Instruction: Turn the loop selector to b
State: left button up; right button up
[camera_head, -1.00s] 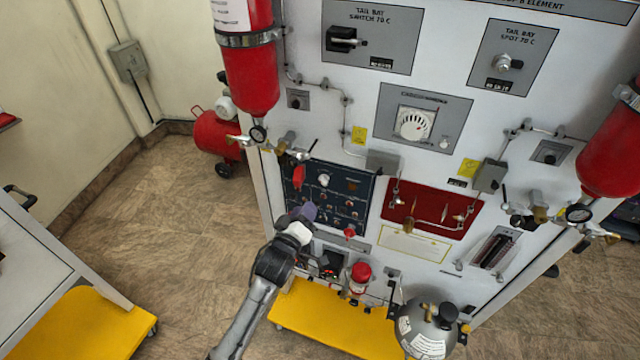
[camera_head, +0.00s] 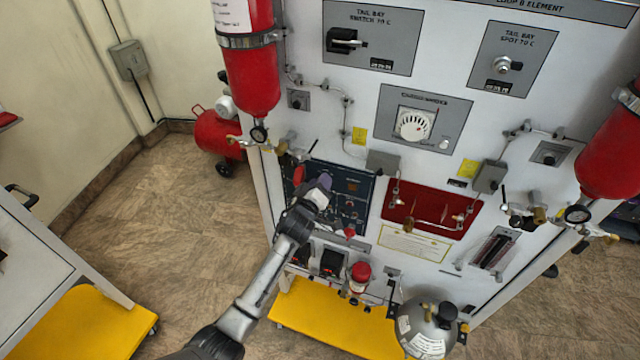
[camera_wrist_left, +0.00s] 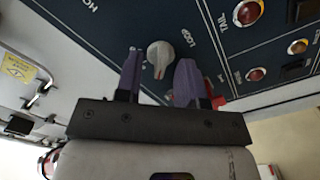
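The loop selector (camera_wrist_left: 160,54) is a pale grey knob with a reddish pointer mark, beside the word LOOP on a dark blue panel (camera_head: 356,187). In the left wrist view it appears between the two purple fingertips of my left gripper (camera_wrist_left: 159,62). The fingers stand apart with a gap on each side of the knob, and I cannot tell how deep they reach around it. In the head view my left gripper (camera_head: 321,184) is in front of the panel and hides the knob. My right gripper is not in view.
A red lamp (camera_wrist_left: 248,12) and smaller lamps sit right of the knob on the panel. A red cylinder (camera_head: 250,75) hangs above left. A red panel (camera_head: 425,208) with small valves is to the right. A yellow base (camera_head: 310,310) lies below.

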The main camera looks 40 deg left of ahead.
pick_arm(q)
jog(key=shift+c, duration=0.2)
jog(key=c, duration=0.6)
grip_shut()
jog(key=shift+w+d+f+m+p, duration=0.1)
jog(key=shift+m+p, duration=0.3)
jog(key=shift+m, duration=2.55)
jog(key=shift+s+d+m+p, duration=0.1)
jog(key=shift+m+p, duration=0.25)
jog(key=shift+m, duration=2.65)
jog(key=shift+w+d+f+m+p, duration=0.1)
jog(key=shift+m+p, duration=0.3)
jog(key=shift+m, duration=2.55)
